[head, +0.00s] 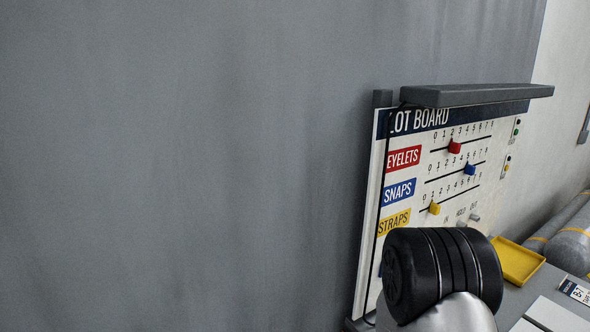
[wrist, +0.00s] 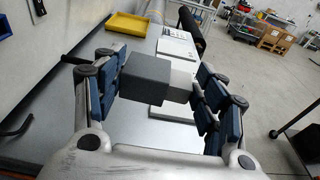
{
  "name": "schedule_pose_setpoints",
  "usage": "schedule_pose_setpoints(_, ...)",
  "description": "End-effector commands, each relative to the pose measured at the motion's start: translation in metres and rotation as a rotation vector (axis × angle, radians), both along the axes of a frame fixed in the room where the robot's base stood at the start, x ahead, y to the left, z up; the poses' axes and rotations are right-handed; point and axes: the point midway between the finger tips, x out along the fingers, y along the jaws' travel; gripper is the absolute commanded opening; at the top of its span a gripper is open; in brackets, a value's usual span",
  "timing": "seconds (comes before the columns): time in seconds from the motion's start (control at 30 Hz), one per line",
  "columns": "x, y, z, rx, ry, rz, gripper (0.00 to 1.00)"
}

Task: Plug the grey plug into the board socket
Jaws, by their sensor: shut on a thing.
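My gripper (wrist: 162,84) shows in the wrist view, its blue pads shut on the grey plug (wrist: 148,78), a dark grey block with a lighter part on its right. The plug is held up above the grey bench top. In the head view the board (head: 373,235) stands at the right against the grey wall, with red, blue and yellow sliders on its scales. My black and silver arm link covers its lower part. I cannot make out the socket in either view, and the gripper and plug do not show in the head view.
A yellow tray (head: 518,262) sits on the bench right of the board; it also shows in the wrist view (wrist: 128,25). White sheets (head: 556,315) lie nearby. A grey shelf (head: 470,95) juts over the board. A black cable (head: 385,165) runs down the board's left side.

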Motion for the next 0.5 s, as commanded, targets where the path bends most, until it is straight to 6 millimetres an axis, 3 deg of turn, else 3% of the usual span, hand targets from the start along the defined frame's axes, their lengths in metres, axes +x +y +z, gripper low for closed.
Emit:
schedule_pose_setpoints(0.27,0.009,0.039,-0.027,-0.003,0.002,0.092,0.35)
schedule_pose_setpoints(0.5,0.016,0.102,-0.066,-0.004,0.003,0.24,0.35)
